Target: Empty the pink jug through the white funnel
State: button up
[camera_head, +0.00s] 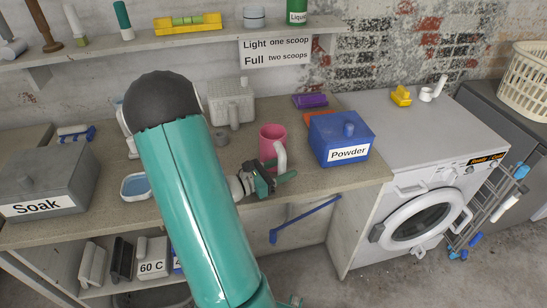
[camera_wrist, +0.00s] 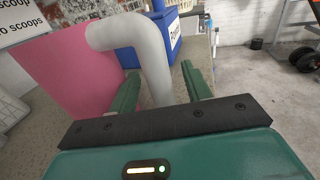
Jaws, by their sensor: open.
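The pink jug (camera_head: 268,137) stands upright on the worktop, left of the blue Powder box, with its white handle (camera_head: 281,156) toward the front right. In the wrist view the jug (camera_wrist: 75,62) fills the left side, and its handle (camera_wrist: 152,58) curves down between my fingers. My gripper (camera_head: 278,171) is open at the handle, one finger on each side, and a gap shows beside the right finger. I cannot make out the white funnel for certain; a small white object with an upright stem (camera_head: 427,93) sits on the washing machine. The jug's contents are hidden.
The blue Powder box (camera_head: 340,138) stands close right of the jug. A grey Soak box (camera_head: 45,185) and a small tray of blue liquid (camera_head: 136,187) are left. A washing machine (camera_head: 420,190) adjoins the worktop. A shelf (camera_head: 150,43) runs above.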

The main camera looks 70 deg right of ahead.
jog(key=shift+x, duration=0.9)
grip_shut()
jog(key=shift+r, duration=0.15)
